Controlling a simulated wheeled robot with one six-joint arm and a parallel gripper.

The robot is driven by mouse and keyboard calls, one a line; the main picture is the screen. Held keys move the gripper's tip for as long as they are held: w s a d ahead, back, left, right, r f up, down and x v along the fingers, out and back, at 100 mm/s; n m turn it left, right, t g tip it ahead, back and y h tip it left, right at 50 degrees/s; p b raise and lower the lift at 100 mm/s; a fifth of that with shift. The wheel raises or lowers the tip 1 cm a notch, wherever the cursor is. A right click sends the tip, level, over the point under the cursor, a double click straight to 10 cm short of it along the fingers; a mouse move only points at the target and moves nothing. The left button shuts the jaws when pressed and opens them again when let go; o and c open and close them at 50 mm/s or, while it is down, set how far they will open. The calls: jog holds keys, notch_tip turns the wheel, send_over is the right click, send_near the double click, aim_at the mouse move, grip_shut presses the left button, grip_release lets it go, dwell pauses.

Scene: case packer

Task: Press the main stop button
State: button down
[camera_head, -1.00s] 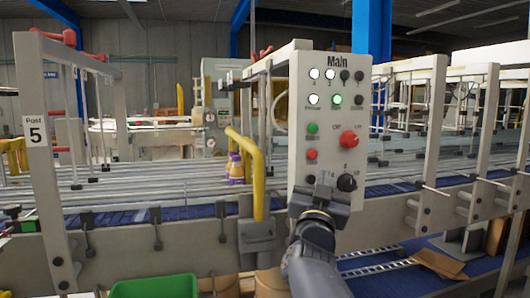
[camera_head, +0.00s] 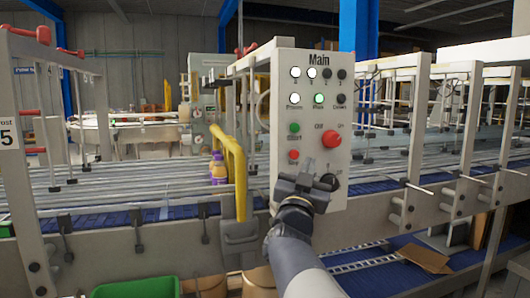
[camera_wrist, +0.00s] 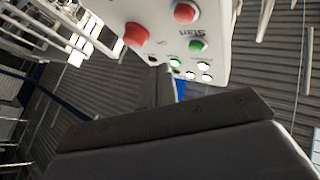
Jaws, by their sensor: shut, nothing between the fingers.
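The grey control panel (camera_head: 284,204), labelled "Main", faces me upright in the head view. A small red button (camera_head: 293,155) sits below the green start button (camera_head: 294,128) at its left. A larger red mushroom-shaped button (camera_head: 331,139) is at the right. My gripper (camera_head: 314,176) is shut and empty in front of the panel's lower part. The wrist view shows the small red button (camera_wrist: 186,12) and the large red one (camera_wrist: 136,35) beyond the gripper. Contact is not visible.
A yellow bent rail (camera_head: 239,175) stands just left of the panel. The conveyor (camera_head: 120,176) runs behind, with a purple and yellow bottle (camera_head: 218,170) on it. White frame posts (camera_head: 448,130) stand to the right. A green bin (camera_head: 136,288) is low at left.

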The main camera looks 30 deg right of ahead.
aim_at(294, 155)
jog(key=shift+w+d+p, duration=0.1)
jog(key=shift+w+d, duration=0.1)
jog(key=shift+w, duration=0.6)
jog(key=shift+w+d+p, duration=0.15)
jog(key=shift+w, duration=0.6)
jog(key=shift+w+d+p, duration=0.1)
jog(key=shift+w+d, duration=0.1)
jog(key=shift+w, duration=0.6)
jog(key=shift+w, duration=0.1)
jog(key=shift+w+d, duration=0.1)
jog(key=shift+w, duration=0.25)
jog(key=shift+w+d, duration=0.15)
jog(key=shift+w, duration=0.3)
dwell(0.8)
jog(key=shift+s, duration=0.1)
jog(key=shift+s+f+b, duration=0.1)
jog(key=shift+s+b, duration=0.3)
jog(key=shift+b, duration=0.05)
jog(key=shift+s+a, duration=0.25)
jog(key=shift+s, duration=0.1)
jog(key=shift+s, duration=0.1)
